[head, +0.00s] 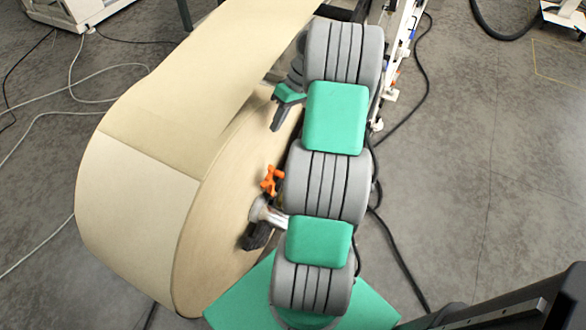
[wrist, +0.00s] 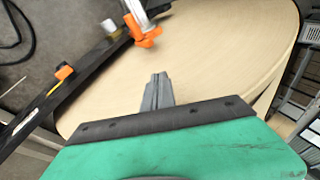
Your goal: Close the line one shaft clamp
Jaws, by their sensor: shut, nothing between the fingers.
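The shaft clamp shows as an orange handle (head: 271,180) in front of the flat face of the big kraft paper roll (head: 140,190). Close below it, a pale metal shaft end (head: 268,213) stands out of the roll's face. In the wrist view the orange handle (wrist: 146,36) is at the top, beside a metal part (wrist: 134,10). My gripper (head: 276,128) is beside the roll, above the handle in the head view and apart from it. Its grey fingers (wrist: 157,78) are together and empty, with the roll face behind them. My arm hides part of the shaft area.
A dark bar (wrist: 80,80) with a small orange piece (wrist: 64,72) runs along the left of the wrist view. A web of paper (head: 235,50) rises from the roll toward a machine frame (head: 400,45). Cables lie on the floor. Open concrete floor (head: 480,170) is at right.

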